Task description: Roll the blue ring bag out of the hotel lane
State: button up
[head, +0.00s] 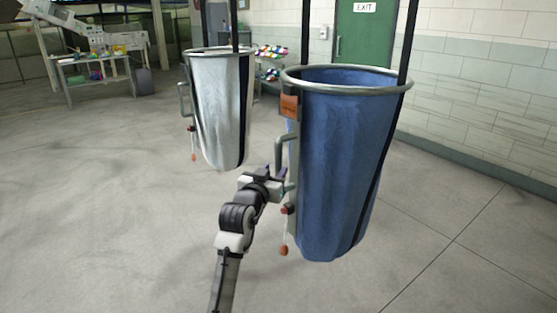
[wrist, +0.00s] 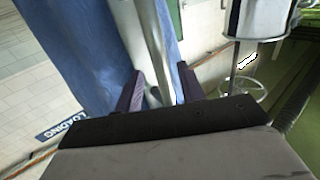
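The blue ring bag (head: 340,165) hangs upright from dark straps, its grey metal ring (head: 350,90) at the top. An orange tag (head: 289,106) sits below the ring, and a grey side handle (head: 281,148) is on its left side. My gripper (head: 280,180) is at the lower part of this handle. In the wrist view, the two dark purple fingers (wrist: 160,88) stand apart on either side of a grey metal bar (wrist: 150,45), with gaps visible beside it. The blue cloth (wrist: 85,50) is close behind. Whether a finger touches the bar is unclear.
A white ring bag (head: 222,115) hangs behind and left of the blue one. A workbench (head: 95,72) stands at the back left, a shelf of colourful items (head: 270,62) behind. A green exit door (head: 362,40) and tiled wall are behind right. Floor is clear left and front right.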

aim_at(277, 167)
jog(key=shift+p+x, duration=0.5)
jog(key=shift+x, duration=1.8)
grip_shut()
